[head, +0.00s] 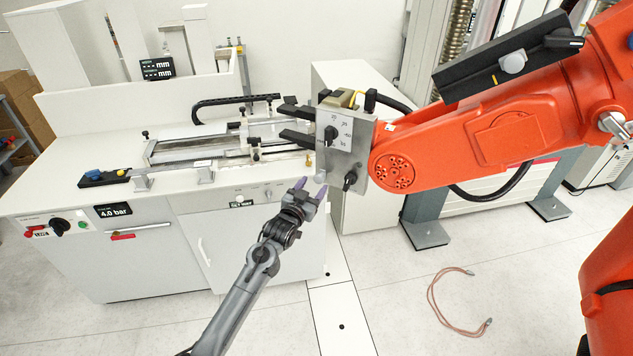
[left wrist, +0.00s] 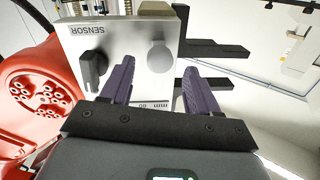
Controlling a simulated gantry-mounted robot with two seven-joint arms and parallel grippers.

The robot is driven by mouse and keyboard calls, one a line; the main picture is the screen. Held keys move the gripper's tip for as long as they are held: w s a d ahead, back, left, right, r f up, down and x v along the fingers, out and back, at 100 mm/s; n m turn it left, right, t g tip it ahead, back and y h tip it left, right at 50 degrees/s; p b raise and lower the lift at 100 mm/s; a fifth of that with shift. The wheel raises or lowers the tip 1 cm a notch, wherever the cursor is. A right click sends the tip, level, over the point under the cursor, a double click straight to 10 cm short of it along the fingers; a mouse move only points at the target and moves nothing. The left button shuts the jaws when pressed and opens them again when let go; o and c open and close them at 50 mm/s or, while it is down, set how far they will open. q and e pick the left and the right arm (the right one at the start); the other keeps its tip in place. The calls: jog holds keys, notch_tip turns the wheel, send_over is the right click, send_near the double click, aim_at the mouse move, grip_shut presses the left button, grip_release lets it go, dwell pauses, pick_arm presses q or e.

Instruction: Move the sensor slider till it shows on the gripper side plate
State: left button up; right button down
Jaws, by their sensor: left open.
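The gripper side plate (head: 346,150) is a flat silver-grey plate on the end of the orange robot arm. In the left wrist view the plate (left wrist: 128,35) shows upside down, with the word SENSOR, a black knob (left wrist: 94,68) and a round grey knob (left wrist: 158,55). Which part is the sensor slider, I cannot tell for sure. My left gripper (head: 311,187) is open and empty, just below the plate's lower left edge. Its purple fingers (left wrist: 159,68) point at the plate, with the round grey knob between them in the picture. Whether they touch it is unclear.
The orange robot arm (head: 500,135) fills the right side. Its black jaws (head: 296,138) reach left over the white testing bench (head: 80,195). A display (head: 157,69) stands at the back. A reddish cable (head: 436,306) lies on the floor, which is otherwise open in front.

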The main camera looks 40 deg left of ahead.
aim_at(317, 181)
pick_arm(q)
jog(key=shift+x, duration=1.65)
grip_shut()
